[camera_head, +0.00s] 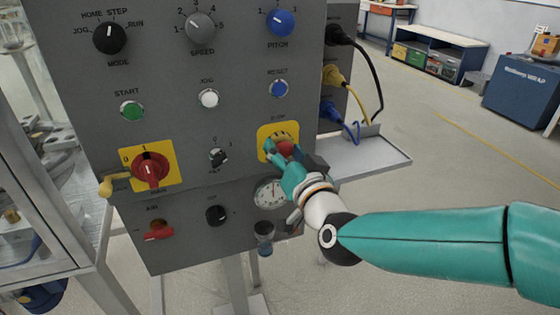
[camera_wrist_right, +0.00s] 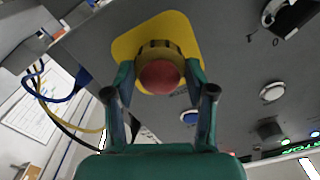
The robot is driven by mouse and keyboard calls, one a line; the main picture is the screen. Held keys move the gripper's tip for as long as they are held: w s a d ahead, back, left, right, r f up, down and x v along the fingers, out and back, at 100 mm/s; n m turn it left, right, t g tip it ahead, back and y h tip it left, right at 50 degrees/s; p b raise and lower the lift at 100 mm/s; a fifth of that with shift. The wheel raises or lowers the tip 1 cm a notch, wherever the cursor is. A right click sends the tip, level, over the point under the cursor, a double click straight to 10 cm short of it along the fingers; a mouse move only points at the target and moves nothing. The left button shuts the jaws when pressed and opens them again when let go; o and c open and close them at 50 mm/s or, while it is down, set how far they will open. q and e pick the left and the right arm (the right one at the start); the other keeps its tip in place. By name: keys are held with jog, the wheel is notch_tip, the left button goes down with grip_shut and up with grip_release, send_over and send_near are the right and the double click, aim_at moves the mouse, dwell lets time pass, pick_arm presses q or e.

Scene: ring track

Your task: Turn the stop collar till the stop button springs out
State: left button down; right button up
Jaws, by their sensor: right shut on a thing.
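The stop button (camera_wrist_right: 159,77) is a red round head in the right wrist view, set in a dark yellow ribbed stop collar (camera_wrist_right: 160,47) on a yellow plate (camera_wrist_right: 189,33). In the head view the yellow plate (camera_head: 265,134) is at the panel's right side, and the red button (camera_head: 285,148) is partly covered by my fingers. My right gripper (camera_head: 283,155) reaches it from the lower right. In the wrist view its fingers (camera_wrist_right: 159,76) stand on both sides of the collar and are shut on it. The left gripper is not in view.
A red main switch (camera_head: 151,169) on a yellow plate has a yellow padlock (camera_head: 114,185) beside it. Below my gripper is a round gauge (camera_head: 269,192). Cables plug into the panel's right side above a grey shelf (camera_head: 362,159).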

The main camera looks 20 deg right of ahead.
jog(key=m+b, duration=0.3)
jog(key=shift+f+m, duration=0.2)
jog(key=shift+m, duration=0.1)
jog(key=shift+d+r+m+b, duration=0.1)
jog(key=shift+m+b, duration=1.55)
jog(key=shift+m, duration=0.25)
jog(key=o, duration=1.2)
jog(key=shift+c, duration=0.2)
jog(key=shift+s, duration=0.1)
jog(key=shift+s+r, duration=0.1)
jog(key=shift+s, duration=0.1)
jog(key=s, duration=1.1)
jog(key=shift+s+d, duration=0.2)
jog(key=shift+s, duration=0.05)
